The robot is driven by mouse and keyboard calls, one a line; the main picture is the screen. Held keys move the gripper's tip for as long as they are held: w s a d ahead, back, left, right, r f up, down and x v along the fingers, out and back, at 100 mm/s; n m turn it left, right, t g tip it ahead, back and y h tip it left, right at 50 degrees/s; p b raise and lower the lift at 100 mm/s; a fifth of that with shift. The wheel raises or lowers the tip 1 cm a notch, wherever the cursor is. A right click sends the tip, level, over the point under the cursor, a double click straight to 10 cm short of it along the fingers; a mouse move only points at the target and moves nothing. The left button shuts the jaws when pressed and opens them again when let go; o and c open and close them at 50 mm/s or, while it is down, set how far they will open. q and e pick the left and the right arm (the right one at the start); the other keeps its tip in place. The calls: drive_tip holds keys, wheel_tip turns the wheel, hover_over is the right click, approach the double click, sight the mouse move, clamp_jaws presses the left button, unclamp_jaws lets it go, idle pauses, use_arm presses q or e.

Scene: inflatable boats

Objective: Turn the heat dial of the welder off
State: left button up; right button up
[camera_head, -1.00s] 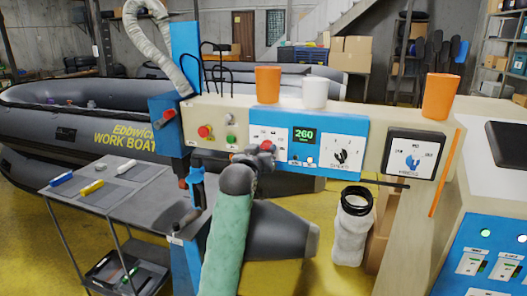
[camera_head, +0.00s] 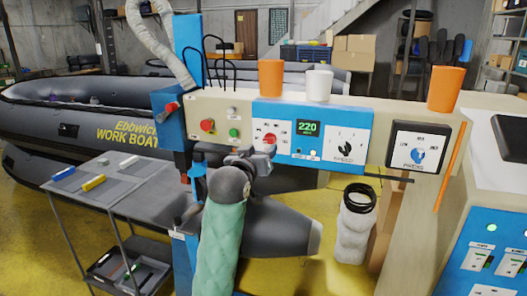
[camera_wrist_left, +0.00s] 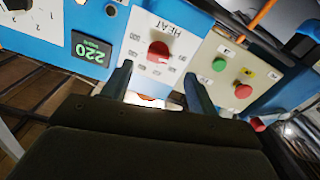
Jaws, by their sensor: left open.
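The welder's heat dial is a red round knob (camera_head: 269,139) on a white plate at the left of the blue control panel (camera_head: 262,115). It also shows close up in the left wrist view (camera_wrist_left: 159,51), under the word HEAT. The green display (camera_head: 308,129) beside it reads 220. My left gripper (camera_head: 258,161) is just below and in front of the dial. In the left wrist view my left gripper (camera_wrist_left: 158,74) is open, its fingers apart, with the knob beyond and between the tips, seemingly not touching. My right gripper is in neither view.
A red button (camera_head: 207,125) and green button (camera_head: 234,132) sit left of the panel. Speed dial (camera_head: 345,145) and press dial (camera_head: 418,154) are to the right. Cups stand on top. A grey cart (camera_head: 120,195) is at lower left.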

use_arm(q)
drive_tip(key=shift+v, duration=0.9)
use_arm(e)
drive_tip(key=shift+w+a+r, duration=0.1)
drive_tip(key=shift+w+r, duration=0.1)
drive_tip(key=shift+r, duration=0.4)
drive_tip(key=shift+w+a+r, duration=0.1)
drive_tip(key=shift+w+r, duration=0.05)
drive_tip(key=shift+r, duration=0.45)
